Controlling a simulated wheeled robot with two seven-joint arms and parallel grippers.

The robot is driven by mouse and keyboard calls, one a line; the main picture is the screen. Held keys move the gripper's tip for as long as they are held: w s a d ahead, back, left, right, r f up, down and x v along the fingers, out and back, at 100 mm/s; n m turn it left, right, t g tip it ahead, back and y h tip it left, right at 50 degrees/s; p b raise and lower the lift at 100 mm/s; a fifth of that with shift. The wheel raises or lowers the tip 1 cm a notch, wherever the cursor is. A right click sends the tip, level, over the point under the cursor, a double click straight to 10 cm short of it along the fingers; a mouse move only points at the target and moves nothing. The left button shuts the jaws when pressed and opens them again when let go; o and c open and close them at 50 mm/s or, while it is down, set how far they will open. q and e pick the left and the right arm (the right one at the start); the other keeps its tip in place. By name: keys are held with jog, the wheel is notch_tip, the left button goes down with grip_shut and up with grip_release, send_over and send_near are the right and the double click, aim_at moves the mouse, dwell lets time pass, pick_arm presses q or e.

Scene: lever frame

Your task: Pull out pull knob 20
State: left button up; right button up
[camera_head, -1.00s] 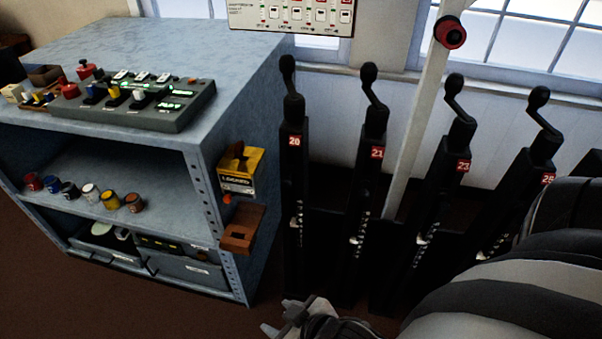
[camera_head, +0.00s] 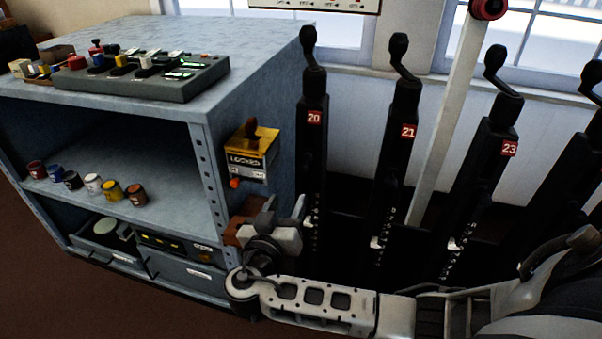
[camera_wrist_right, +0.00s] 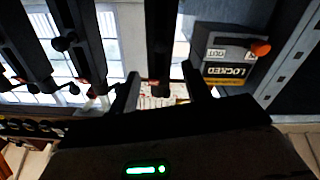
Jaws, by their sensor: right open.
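Lever 20 (camera_head: 312,150) is a black upright column with a red "20" plate, just right of the blue-grey cabinet. A small pale fitting (camera_head: 311,222) shows low on it; I cannot tell whether this is pull knob 20. My right gripper (camera_head: 290,222) is low beside this column, at the cabinet's right edge. In the right wrist view, which is upside down, its two dark fingers (camera_wrist_right: 162,82) are spread, with a black column (camera_wrist_right: 160,38) between them in the picture. I see no contact. No knob shows clearly between the fingers. My left gripper is out of view.
Levers 21 (camera_head: 400,150) and 23 (camera_head: 495,165) stand to the right, with a white post (camera_head: 440,120) between them. A yellow "LOCKED" box (camera_head: 250,155) is on the cabinet side (camera_head: 285,110), close above my right gripper. A black ball knob (camera_wrist_right: 65,42) shows in the wrist view.

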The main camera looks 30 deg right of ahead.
aim_at(301, 171)
jog(key=x, duration=1.1)
jog(key=shift+w, duration=0.1)
